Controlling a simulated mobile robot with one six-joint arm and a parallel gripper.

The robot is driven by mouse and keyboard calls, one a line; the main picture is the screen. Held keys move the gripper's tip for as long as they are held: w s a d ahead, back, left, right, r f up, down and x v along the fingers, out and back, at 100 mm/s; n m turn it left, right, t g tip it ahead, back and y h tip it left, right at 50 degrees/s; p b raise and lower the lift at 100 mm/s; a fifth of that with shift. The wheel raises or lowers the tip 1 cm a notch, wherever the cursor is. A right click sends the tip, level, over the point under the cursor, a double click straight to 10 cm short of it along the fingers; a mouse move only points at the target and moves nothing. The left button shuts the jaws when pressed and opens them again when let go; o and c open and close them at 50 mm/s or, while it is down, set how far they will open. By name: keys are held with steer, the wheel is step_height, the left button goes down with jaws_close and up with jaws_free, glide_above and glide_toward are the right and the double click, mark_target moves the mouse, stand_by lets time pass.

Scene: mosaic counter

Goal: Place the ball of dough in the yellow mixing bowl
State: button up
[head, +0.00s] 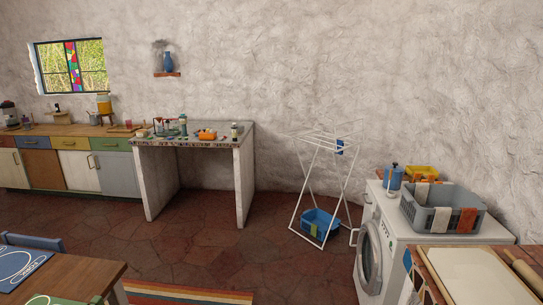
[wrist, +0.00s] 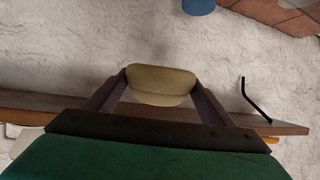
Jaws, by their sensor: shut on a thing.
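In the wrist view my gripper (wrist: 161,78) is shut on a beige, rounded lump, the ball of dough (wrist: 160,88). One dark finger presses on each side of it, and it is held up against a background of pale wall. My gripper and the dough do not show in the head view. I cannot make out a yellow mixing bowl for certain in either view.
The mosaic counter (head: 197,142) holds several small items, including an orange container (head: 207,134). A washing machine (head: 370,262) bears a grey basket (head: 420,218) and a yellow container (head: 427,173). A drying rack (head: 299,205) stands nearby. The tiled floor (head: 205,257) between is clear.

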steer(key=w+a+f+n+t+y, duration=0.15)
steer(key=w+a, duration=0.25)
steer(key=w, duration=0.9)
steer(key=w+a+f+n+t, duration=0.1)
steer(key=w+a+n+t, duration=0.25)
steer(key=w, duration=0.95)
steer(key=w+a+f+n+t+y, duration=0.15)
steer(key=w+a, duration=0.25)
steer(key=w, duration=0.9)
steer(key=w+a+f+n+t+y, duration=0.2)
steer(key=w+a+n+t, duration=0.2)
steer(key=w+a, duration=1.35)
steer(key=w+a+f+n+t+y, duration=0.1)
steer(key=w+a, duration=0.4)
steer(key=a, duration=0.8)
steer(key=w+a+f+n+y, duration=0.1)
steer(key=w+a+n+y, duration=0.3)
steer(key=a, duration=0.9)
steer(key=w+a+n+t+y, duration=0.1)
steer(key=w+a+n+y, duration=0.1)
steer(key=w+a, duration=0.6)
steer(key=shift+a+f+t+y, duration=0.35)
steer(key=shift+a+f+y, duration=0.05)
steer(key=shift+a, duration=2.65)
steer(key=shift+d, duration=0.15)
